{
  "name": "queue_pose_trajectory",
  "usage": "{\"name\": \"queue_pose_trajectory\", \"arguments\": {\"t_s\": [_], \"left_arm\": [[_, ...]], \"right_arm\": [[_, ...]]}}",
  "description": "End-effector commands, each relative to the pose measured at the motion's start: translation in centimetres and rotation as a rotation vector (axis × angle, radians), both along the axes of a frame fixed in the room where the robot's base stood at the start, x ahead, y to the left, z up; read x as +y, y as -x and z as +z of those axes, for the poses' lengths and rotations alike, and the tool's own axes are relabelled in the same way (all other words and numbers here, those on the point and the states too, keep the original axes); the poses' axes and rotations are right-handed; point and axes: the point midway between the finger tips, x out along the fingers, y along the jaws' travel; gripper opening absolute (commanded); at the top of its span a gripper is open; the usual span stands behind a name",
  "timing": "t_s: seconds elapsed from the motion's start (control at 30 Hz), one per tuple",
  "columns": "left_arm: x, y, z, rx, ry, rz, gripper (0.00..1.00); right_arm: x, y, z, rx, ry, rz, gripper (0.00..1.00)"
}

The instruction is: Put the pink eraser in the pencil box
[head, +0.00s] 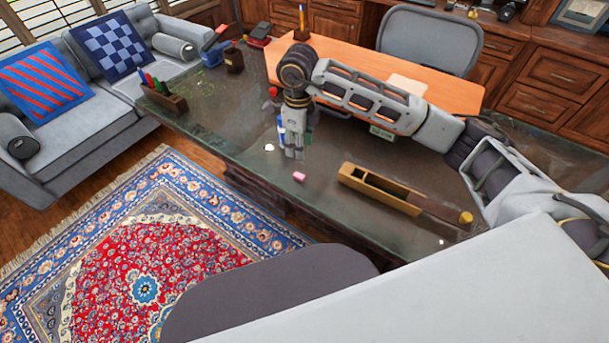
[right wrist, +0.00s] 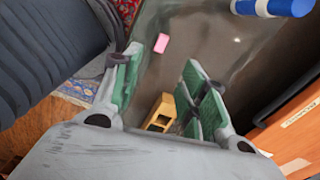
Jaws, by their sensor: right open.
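The pink eraser (head: 299,176) lies on the dark glassy desk top near its front edge. It also shows in the right wrist view (right wrist: 162,43), beyond the fingertips. The wooden pencil box (head: 380,190) stands open on the desk to the right of the eraser. A small part of the box shows between the fingers in the right wrist view (right wrist: 160,113). My right gripper (head: 294,152) points down above the desk, a little behind the eraser and apart from it. Its green-padded fingers (right wrist: 163,62) are open with nothing between them. My left gripper is out of view.
A wooden holder with pens (head: 164,98) and a dark brown cup (head: 233,60) are at the desk's left. A grey chair (head: 430,40) is behind the desk. The desk around the eraser is clear.

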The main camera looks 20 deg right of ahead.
Motion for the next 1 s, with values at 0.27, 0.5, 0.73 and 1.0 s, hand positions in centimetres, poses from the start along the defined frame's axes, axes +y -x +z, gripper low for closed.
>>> {"name": "queue_pose_trajectory", "arguments": {"t_s": [0.27, 0.5, 0.73, 1.0], "left_arm": [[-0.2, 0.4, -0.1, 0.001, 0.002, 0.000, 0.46], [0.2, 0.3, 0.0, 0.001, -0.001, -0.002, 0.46], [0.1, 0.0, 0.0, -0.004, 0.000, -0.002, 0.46], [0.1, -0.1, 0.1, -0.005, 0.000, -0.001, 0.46]], "right_arm": [[-0.1, 0.0, 0.0, 0.001, 0.005, -0.088, 0.43], [-0.1, 0.0, 0.0, 0.001, 0.005, -0.119, 0.43], [-0.1, 0.0, 0.0, 0.001, 0.005, -0.118, 0.43], [-0.1, 0.0, -1.7, 0.004, 0.005, -0.117, 0.43]]}}
